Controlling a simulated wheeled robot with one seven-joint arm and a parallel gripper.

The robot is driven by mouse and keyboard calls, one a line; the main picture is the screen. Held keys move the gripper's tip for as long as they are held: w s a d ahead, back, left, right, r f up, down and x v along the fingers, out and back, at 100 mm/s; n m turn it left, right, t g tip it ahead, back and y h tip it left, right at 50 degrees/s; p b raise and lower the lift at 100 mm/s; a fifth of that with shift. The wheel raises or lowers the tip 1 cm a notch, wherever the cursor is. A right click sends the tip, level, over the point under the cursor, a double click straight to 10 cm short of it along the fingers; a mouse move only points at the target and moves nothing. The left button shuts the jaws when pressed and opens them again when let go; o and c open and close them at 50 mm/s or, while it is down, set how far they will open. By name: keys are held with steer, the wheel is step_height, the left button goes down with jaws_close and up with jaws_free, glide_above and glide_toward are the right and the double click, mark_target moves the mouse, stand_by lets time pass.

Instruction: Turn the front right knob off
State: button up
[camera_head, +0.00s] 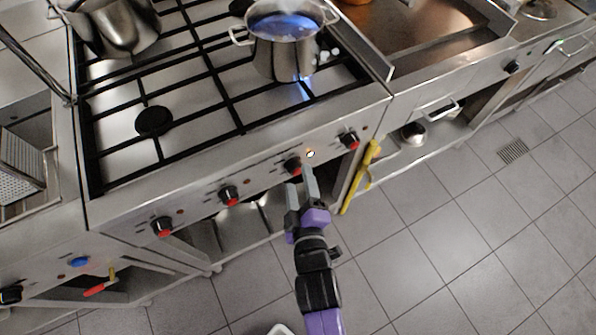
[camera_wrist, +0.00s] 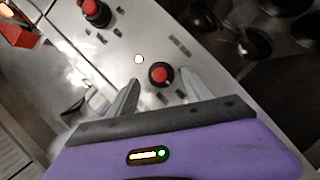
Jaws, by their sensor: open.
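The stove's front panel carries a row of black knobs with red faces. The second knob from the right (camera_head: 293,165) has a lit indicator light (camera_head: 310,154) beside it. My gripper (camera_head: 300,178) is at this knob, fingers pointing to the panel. In the wrist view the knob (camera_wrist: 160,75) lies just ahead of and between the two open fingers (camera_wrist: 160,92), with the lit light (camera_wrist: 139,59) at its upper left. I cannot tell whether the fingers touch it. The rightmost knob (camera_head: 349,139) also shows in the wrist view (camera_wrist: 95,12).
A steel pot (camera_head: 285,58) stands on the right of the stove top (camera_head: 190,110) with blue flame under it. Another pot (camera_head: 115,25) stands at the back left. The tiled floor (camera_head: 460,235) is clear at right.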

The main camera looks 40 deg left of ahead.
mark_target(297, 174)
steer(key=shift+x, duration=1.55)
jaws_close()
